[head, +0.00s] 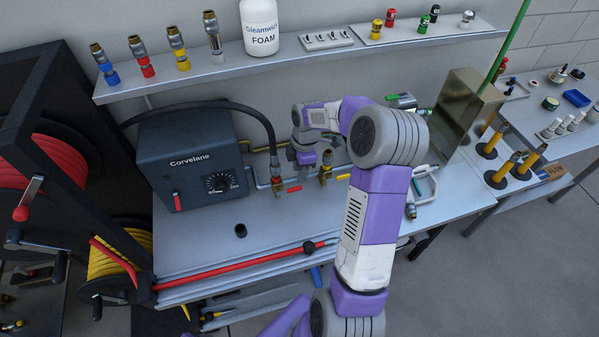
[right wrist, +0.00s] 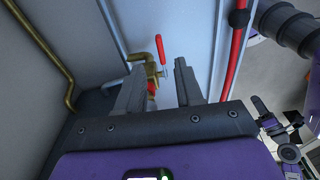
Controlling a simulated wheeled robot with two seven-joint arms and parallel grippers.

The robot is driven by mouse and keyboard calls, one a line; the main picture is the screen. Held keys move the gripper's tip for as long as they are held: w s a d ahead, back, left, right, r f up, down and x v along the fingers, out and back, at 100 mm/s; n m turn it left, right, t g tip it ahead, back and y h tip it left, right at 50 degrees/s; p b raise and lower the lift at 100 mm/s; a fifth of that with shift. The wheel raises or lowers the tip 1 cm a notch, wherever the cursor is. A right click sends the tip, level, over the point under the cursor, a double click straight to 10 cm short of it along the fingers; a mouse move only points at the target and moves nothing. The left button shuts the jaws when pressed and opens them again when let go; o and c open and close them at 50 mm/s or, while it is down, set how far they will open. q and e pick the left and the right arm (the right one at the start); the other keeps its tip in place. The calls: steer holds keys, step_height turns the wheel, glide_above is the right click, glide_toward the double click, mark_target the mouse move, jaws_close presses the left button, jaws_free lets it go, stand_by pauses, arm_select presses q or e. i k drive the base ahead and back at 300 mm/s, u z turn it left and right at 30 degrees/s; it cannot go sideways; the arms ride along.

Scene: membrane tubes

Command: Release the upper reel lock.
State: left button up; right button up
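The upper reel with red hose (head: 45,160) is in the dark rack at the far left of the head view. A lever with a red knob (head: 27,200), apparently its lock, stands slanted at the front of that reel. My right gripper (head: 303,160) is over the bench, far right of the reel. In the right wrist view its fingers (right wrist: 161,85) are apart, with a brass valve with a red handle (right wrist: 160,58) seen between and beyond them. Whether they touch it is unclear. A small dark and purple part at the lower right may be my left gripper (right wrist: 276,118).
A lower reel with yellow hose (head: 115,260) sits below, with dark cranks nearby. A red wand (head: 235,265) lies along the bench front. The Corvelane box (head: 190,158) stands at the back, under a shelf (head: 300,55) of fittings and a bottle.

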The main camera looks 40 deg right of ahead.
mark_target(21, 213)
steer(key=k, duration=1)
